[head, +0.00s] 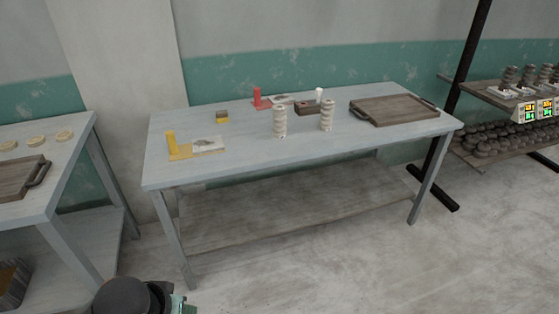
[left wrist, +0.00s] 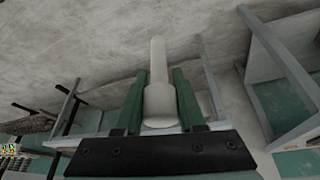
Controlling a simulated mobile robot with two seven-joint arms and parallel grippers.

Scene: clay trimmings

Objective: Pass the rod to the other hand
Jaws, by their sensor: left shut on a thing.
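A pale grey rod (left wrist: 159,99) shows in the left wrist view, with a thick near end and a thinner shaft pointing away. My left gripper (left wrist: 160,76) has its green fingers on either side of the rod and is shut on it. The rod's far end extends beyond the fingertips. In the head view a dark rounded part of my own arm shows at the bottom left edge; the rod cannot be made out there. My right gripper is in neither view.
A grey table (head: 230,172) carries two ribbed pale columns (head: 280,122), a wooden tray (head: 393,110), a yellow stand (head: 178,151), a red stand (head: 260,101) and small blocks. Another table (head: 60,185) stands left, a shelf (head: 510,102) right. The floor in front is clear.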

